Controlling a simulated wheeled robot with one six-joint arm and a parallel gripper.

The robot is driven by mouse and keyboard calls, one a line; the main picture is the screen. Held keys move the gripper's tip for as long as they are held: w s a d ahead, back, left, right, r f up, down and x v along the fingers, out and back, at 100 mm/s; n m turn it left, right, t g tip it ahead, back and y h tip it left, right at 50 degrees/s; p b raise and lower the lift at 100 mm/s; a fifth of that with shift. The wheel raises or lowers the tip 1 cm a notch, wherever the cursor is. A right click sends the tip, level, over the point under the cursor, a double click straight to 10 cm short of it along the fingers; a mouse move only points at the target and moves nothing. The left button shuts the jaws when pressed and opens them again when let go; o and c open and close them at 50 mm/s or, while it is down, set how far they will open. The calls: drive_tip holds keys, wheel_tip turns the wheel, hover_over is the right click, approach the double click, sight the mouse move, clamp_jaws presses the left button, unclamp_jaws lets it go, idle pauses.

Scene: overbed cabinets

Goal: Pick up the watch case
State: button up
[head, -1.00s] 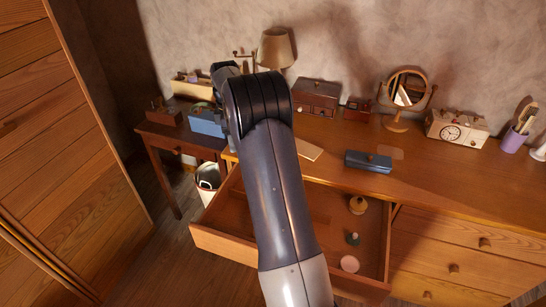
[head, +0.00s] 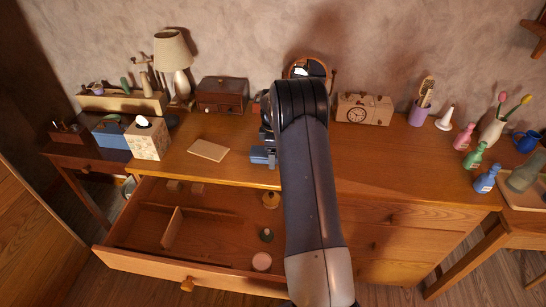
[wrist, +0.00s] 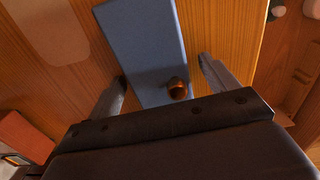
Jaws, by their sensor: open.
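The watch case appears to be the blue box with a round brown knob. It lies on the dresser top, and in the head view only its left part (head: 259,155) shows, the rest hidden behind my arm. In the wrist view the blue box (wrist: 148,40) runs up between my fingers, its knob (wrist: 178,89) near the gripper's base. My gripper (wrist: 162,70) is open, one finger on each side of the box. I see no clear contact between fingers and box, and cannot tell how far down the fingertips reach.
An open drawer (head: 190,275) juts out below, with a few small items inside. A flat tan board (head: 208,150) lies left of the box. A tissue box (head: 148,140), brown chest (head: 222,95), mirror (head: 306,67) and clock (head: 364,109) stand around the dresser top.

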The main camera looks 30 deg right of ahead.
drive_tip(key=c, duration=1.3)
